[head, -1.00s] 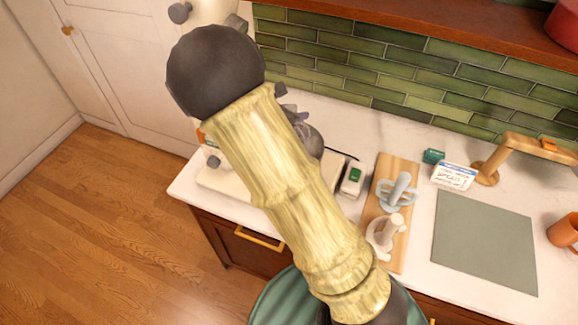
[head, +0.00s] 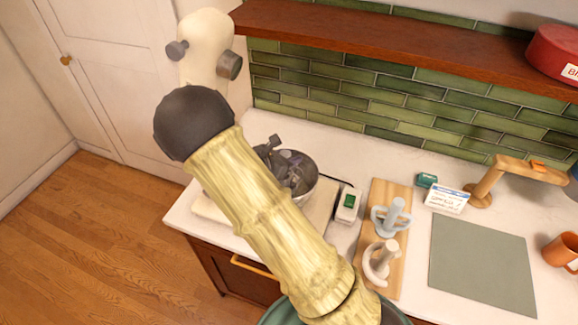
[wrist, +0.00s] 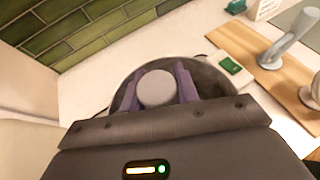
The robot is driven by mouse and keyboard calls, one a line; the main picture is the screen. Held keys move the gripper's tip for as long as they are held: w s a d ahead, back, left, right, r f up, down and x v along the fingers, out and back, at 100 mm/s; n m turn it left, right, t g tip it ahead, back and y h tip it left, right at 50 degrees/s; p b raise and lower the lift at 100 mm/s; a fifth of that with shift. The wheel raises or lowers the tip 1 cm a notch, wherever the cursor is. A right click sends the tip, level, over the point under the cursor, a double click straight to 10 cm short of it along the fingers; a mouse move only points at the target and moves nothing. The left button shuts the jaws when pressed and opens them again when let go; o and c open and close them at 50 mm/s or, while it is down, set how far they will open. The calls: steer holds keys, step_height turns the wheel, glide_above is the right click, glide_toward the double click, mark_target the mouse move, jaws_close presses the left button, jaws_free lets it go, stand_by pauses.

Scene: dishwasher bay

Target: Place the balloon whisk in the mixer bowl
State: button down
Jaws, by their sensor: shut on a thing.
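My gripper (head: 290,175) is over the mixer bowl (head: 314,170), a grey metal bowl on the stand mixer, partly hidden behind my arm. In the wrist view my purple fingers (wrist: 160,90) are shut on a round, light grey piece (wrist: 156,88), which looks like the top of the balloon whisk. The bowl's rim (wrist: 122,92) surrounds the fingers in that view. The whisk's lower part is hidden, so I cannot tell how deep it is in the bowl or whether it touches it.
A wooden board (head: 382,290) right of the bowl holds a pale blue attachment (head: 392,218) and a cream one (head: 381,262). A small device with a green screen (head: 348,204) stands between. A grey-green mat (head: 484,265) lies bare.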

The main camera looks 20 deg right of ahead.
steer(key=shift+f+p, duration=0.55)
steer(key=shift+f, duration=1.5)
steer(key=shift+f, duration=0.2)
steer(key=c, duration=1.1)
jaws_free()
steer(key=shift+o, duration=0.2)
steer(key=shift+r, duration=0.2)
steer(key=b+v, duration=0.4)
steer(key=v, duration=0.8)
steer(key=shift+a, duration=0.1)
